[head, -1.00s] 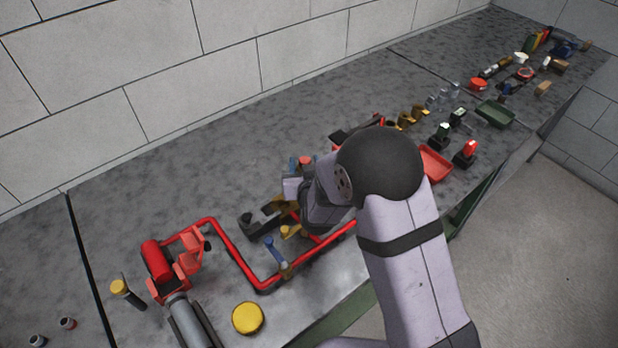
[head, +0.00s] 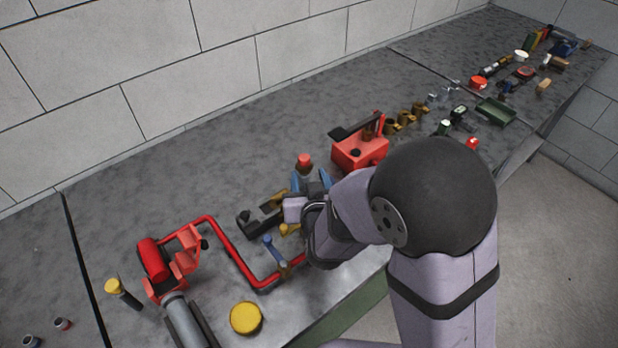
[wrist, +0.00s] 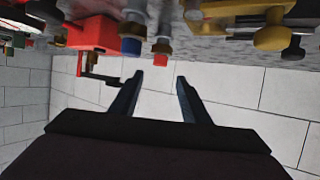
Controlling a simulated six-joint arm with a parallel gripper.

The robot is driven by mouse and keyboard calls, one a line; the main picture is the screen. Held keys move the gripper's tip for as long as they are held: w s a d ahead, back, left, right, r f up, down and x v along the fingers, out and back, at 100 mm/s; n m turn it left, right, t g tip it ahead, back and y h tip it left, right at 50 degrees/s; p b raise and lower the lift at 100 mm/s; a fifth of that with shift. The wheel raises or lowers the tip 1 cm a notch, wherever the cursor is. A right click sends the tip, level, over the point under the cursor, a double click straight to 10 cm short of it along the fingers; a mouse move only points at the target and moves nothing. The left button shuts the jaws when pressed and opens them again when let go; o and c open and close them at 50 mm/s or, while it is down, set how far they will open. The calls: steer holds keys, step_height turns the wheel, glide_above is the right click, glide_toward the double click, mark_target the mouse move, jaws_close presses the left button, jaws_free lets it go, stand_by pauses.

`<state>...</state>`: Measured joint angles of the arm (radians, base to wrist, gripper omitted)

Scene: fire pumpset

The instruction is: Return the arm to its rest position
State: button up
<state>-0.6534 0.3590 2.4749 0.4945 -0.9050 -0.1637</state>
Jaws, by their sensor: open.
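My gripper (wrist: 159,80) shows open and empty in the wrist view, its two dark fingers apart with only pale wall blocks between them. In the head view my gripper (head: 311,182) is partly hidden by my own wrist, over the middle of the bench beside the brass and red pipe fittings. My forearm reaches in from the lower right and bends at a large dark joint.
The grey bench (head: 140,185) runs along a block wall. A red pipe (head: 235,255), a red pump part (head: 157,262), a yellow disc (head: 246,318) and a red box (head: 360,152) with a black lever stand near the arm. Small parts fill the far end.

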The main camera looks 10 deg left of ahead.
stand_by(0.3)
steer(key=s+d+g+p, duration=0.1)
steer(key=d, duration=0.2)
steer(key=s+d+g, duration=0.1)
steer(key=d+g, duration=0.1)
steer(key=d, duration=0.2)
steer(key=s+d+n+g+h+p, duration=0.1)
steer(key=d+g, duration=0.1)
steer(key=d, duration=0.2)
steer(key=shift+s+f+p, duration=0.3)
steer(key=shift+s+f, duration=0.05)
steer(key=shift+f, duration=0.05)
steer(key=s+d+f+g, duration=0.1)
steer(key=s, duration=0.1)
steer(key=s+d+f+m+g+h+b, duration=0.1)
steer(key=s+d, duration=0.1)
steer(key=s+d+f+g, duration=0.1)
steer(key=s+d, duration=0.1)
steer(key=s, duration=0.1)
steer(key=shift+s+d+f+m+g, duration=0.1)
steer(key=shift+f+m+g, duration=0.2)
steer(key=shift+m+g, duration=0.1)
steer(key=s+d+m+g+h+b, duration=0.15)
steer(key=s+d+g, duration=0.4)
steer(key=s, duration=0.55)
step_height(320, 180, up, 16)
steer(key=t+p, duration=0.1)
steer(key=p, duration=1.5)
steer(key=shift+w+a+f, duration=0.15)
steer(key=shift+w, duration=0.1)
